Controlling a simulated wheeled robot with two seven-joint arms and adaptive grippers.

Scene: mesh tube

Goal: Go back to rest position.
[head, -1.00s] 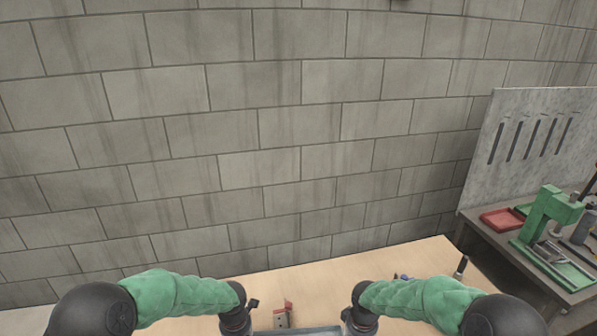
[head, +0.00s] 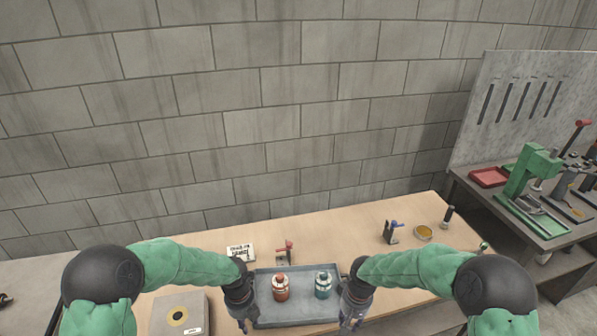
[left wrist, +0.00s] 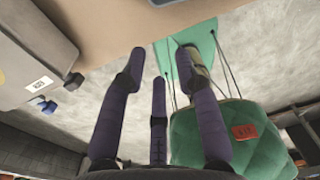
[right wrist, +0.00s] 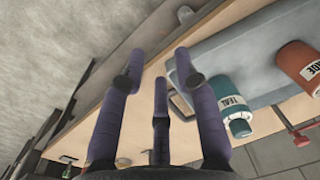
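In the head view my left gripper (head: 243,316) hangs at the left end of a blue-grey tray (head: 300,311). My right gripper (head: 350,318) hangs at its right end. In the left wrist view the left fingers (left wrist: 160,62) are spread with nothing between them. In the right wrist view the right fingers (right wrist: 157,62) are also spread and empty. An orange-red bottle (head: 280,288) and a teal bottle (head: 323,285) stand in the tray, apart from both grippers. The right wrist view also shows the teal bottle (right wrist: 232,100) and the orange-red one (right wrist: 300,65).
The wooden table (head: 350,225) holds a small sign (head: 240,252), a red-handled clamp (head: 285,251), a blue-handled clamp (head: 391,232), a yellow-filled dish (head: 423,232) and a grey box (head: 178,316). A side bench (head: 490,215) with a green press (head: 530,175) stands right. A block wall closes the back.

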